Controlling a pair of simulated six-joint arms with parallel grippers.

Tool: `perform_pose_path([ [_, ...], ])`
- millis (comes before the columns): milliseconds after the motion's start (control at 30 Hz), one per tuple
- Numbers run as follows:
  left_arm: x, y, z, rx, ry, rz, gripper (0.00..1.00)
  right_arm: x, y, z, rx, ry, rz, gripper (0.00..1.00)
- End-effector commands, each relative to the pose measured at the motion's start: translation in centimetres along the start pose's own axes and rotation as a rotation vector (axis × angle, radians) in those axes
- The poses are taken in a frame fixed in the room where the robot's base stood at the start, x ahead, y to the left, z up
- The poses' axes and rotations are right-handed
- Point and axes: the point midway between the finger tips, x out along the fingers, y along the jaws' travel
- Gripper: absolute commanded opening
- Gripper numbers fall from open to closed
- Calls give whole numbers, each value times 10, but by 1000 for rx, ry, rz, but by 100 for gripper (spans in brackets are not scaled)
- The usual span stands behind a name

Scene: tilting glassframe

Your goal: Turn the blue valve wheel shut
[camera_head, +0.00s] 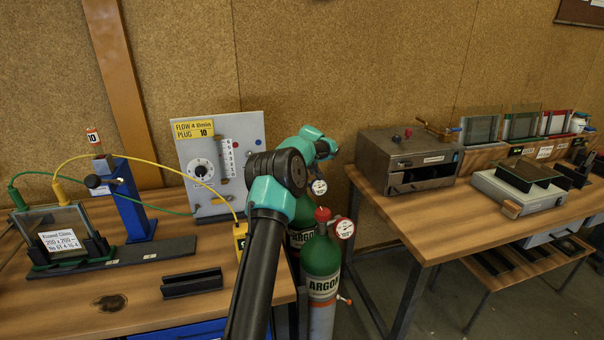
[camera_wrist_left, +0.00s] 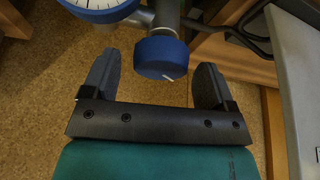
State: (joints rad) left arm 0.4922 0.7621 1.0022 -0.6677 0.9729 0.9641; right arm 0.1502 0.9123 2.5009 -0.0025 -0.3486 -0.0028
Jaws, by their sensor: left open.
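The blue valve wheel (camera_wrist_left: 160,57), with a short white mark on its face, shows in the left wrist view on a grey metal fitting. My left gripper (camera_wrist_left: 156,62) is open, with one dark finger on each side of the wheel and a visible gap on both sides. I cannot tell how deep the wheel sits between the fingers. A blue-rimmed gauge (camera_wrist_left: 98,6) is beside the wheel. In the head view my teal and black arm reaches to the argon bottles, and the wheel and fingers are hidden. My right gripper is not in view.
A green argon bottle (camera_head: 322,257) with a red cap and gauge stands between the tables, close to my arm; another (camera_head: 302,233) is behind it. The left table (camera_head: 140,290) holds a flow panel (camera_head: 212,150) and glass frame. The right table (camera_head: 420,215) holds a metal box.

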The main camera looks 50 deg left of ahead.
Motion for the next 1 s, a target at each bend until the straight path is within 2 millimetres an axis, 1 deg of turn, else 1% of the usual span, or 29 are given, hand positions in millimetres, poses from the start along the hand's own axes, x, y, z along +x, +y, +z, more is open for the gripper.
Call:
perform_pose_path([
  [100, 3, 0, 0, 0, 1, 0, 80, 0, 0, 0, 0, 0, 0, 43],
  [333, 4, 0, 0, 0, 1, 0, 80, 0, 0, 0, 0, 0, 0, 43],
  [833, 3, 0, 0, 0, 0, 0, 32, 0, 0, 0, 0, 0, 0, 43],
  [1000, 3, 0, 0, 3, 0, 1, 31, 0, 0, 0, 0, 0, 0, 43],
])
